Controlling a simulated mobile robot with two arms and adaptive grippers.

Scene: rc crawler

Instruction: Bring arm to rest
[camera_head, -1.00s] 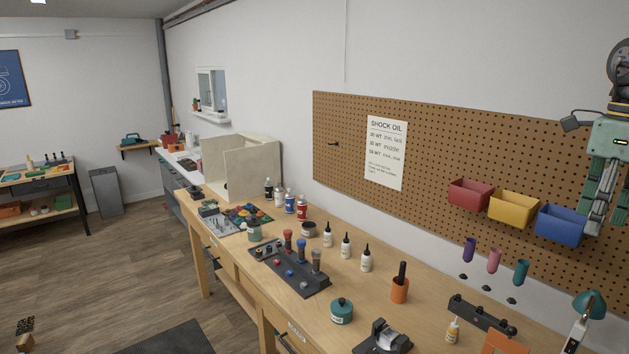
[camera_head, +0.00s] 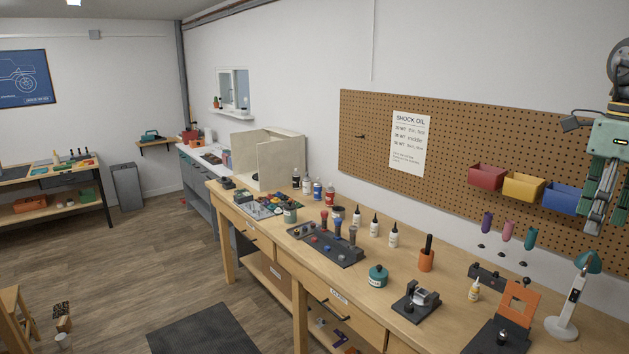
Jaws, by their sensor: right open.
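My right gripper (camera_head: 601,205) hangs at the right edge of the view with its fingers pointing down. It is open and nothing shows between its fingers. It is in front of the pegboard (camera_head: 440,150), by the blue bin (camera_head: 562,198), and covers part of that bin. Whether it touches the bin cannot be told. My left gripper is out of view.
The wooden workbench (camera_head: 395,260) holds several bottles, a dark shock stand (camera_head: 335,248), a teal jar (camera_head: 378,275), a small vise (camera_head: 418,300) and a lamp (camera_head: 572,295). A dark mat (camera_head: 203,330) lies on the open floor at left. A stool (camera_head: 12,312) stands at lower left.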

